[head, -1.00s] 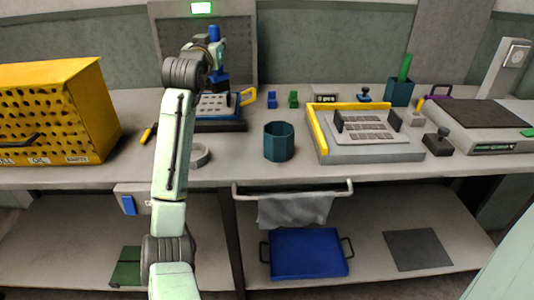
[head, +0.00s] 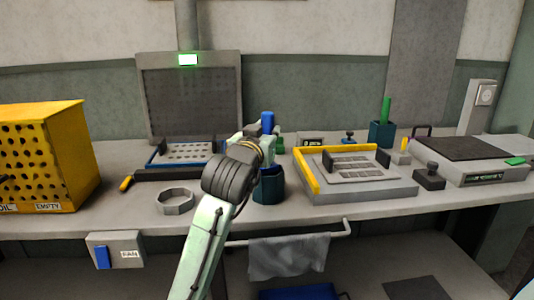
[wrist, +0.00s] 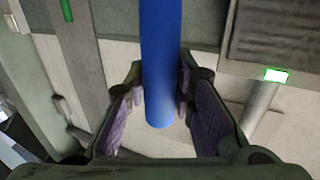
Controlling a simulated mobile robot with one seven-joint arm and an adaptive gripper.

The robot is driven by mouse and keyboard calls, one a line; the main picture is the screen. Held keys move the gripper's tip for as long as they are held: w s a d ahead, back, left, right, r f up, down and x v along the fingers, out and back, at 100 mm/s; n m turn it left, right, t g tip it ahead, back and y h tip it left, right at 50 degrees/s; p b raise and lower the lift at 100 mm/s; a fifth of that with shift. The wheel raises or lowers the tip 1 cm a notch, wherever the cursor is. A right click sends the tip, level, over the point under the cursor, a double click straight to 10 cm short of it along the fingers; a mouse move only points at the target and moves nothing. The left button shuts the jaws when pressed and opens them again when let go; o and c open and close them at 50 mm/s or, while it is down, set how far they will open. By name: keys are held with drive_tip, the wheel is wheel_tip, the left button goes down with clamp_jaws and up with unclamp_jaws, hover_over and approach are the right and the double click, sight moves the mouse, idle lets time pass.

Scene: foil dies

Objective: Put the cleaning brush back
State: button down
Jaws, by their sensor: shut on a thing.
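The cleaning brush shows as a blue round handle (head: 267,122) standing upright in the head view, with its lower part hidden behind my arm and gripper. In the wrist view the blue handle (wrist: 160,60) runs between the two fingers. My gripper (head: 262,140) is shut on it; the fingers also show in the wrist view (wrist: 158,88). A teal cup (head: 270,188) stands on the bench just below my gripper, partly covered by my arm. I cannot tell whether the brush's lower end is above the cup or inside it.
A second teal cup (head: 381,133) with a green handle (head: 386,108) stands at the back right. A grey fixture with a yellow edge (head: 308,172) is right of the near cup. A grey ring (head: 175,201) and blue-edged tray (head: 184,153) lie left; a yellow perforated box (head: 45,150) is farther left.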

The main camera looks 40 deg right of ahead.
drive_tip(key=shift+f, duration=2)
drive_tip(key=shift+f, duration=0.15)
drive_tip(key=c, duration=1.4)
unclamp_jaws()
drive_tip(key=shift+o, duration=0.2)
